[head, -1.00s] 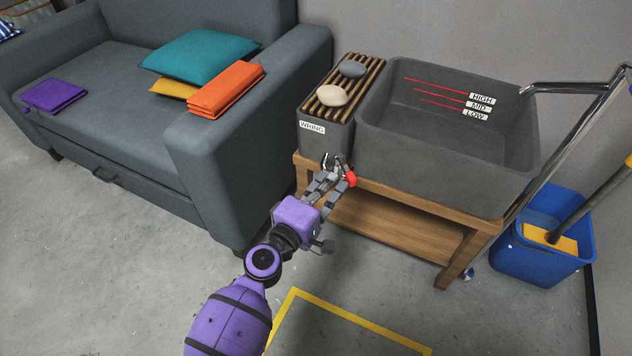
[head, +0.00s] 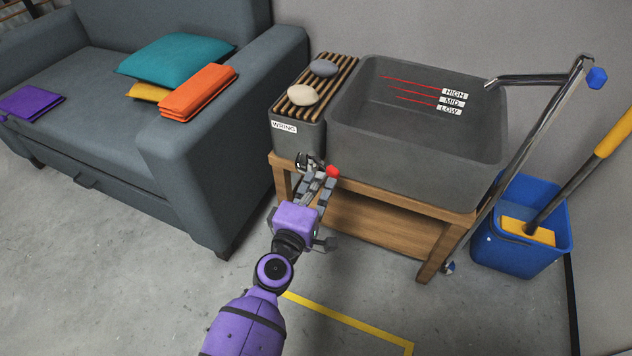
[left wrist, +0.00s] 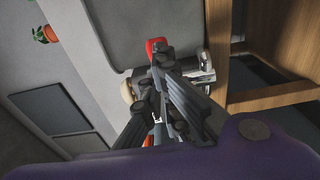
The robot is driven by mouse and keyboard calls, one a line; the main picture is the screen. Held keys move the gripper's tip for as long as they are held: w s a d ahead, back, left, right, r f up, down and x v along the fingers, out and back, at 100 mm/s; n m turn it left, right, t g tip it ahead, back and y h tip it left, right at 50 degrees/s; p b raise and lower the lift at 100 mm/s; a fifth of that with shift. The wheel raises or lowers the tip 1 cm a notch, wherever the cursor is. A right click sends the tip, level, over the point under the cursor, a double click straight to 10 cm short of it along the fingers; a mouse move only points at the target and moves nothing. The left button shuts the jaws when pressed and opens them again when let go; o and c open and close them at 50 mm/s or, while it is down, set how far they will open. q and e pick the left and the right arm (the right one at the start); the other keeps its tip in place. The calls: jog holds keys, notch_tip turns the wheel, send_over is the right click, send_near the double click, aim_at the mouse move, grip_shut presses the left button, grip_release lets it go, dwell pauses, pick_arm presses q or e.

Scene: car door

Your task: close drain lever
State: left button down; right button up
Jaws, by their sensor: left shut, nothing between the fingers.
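The drain lever shows as a red knob (head: 332,171) at the front left lower part of the grey basin (head: 415,140), just above the wooden stand's edge. In the left wrist view the red knob (left wrist: 155,46) stands just beyond the fingertips, with a chrome fitting (left wrist: 204,65) beside it. My left gripper (head: 322,176) is shut and empty, its fingers close beside the knob; it also shows in the left wrist view (left wrist: 154,80). I cannot tell whether they touch it. Most of the lever's arm is hidden behind the fingers. My right gripper is out of view.
The wooden stand (head: 370,196) carries the basin and the slatted wring box (head: 296,135) with two stones. A grey sofa (head: 190,165) stands left. A metal pole (head: 530,150) and blue bucket (head: 555,240) stand right. The floor in front is open.

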aim_at(333, 176)
pick_arm(q)
jog(key=shift+w+d+n+y, duration=0.1)
jog(key=shift+d+n+y, duration=0.3)
jog(key=shift+n+y, duration=0.5)
jog(key=shift+d+t+y+p, duration=0.15)
jog(key=shift+t+y+p, duration=0.2)
jog(key=shift+y, duration=0.25)
jog(key=shift+d+n+y, duration=0.3)
jog(key=shift+n+y, duration=0.1)
jog(key=shift+y, duration=0.1)
jog(key=shift+w+d, duration=0.2)
jog(key=shift+d, duration=0.15)
jog(key=shift+w+d, duration=0.25)
jog(key=shift+d, duration=0.2)
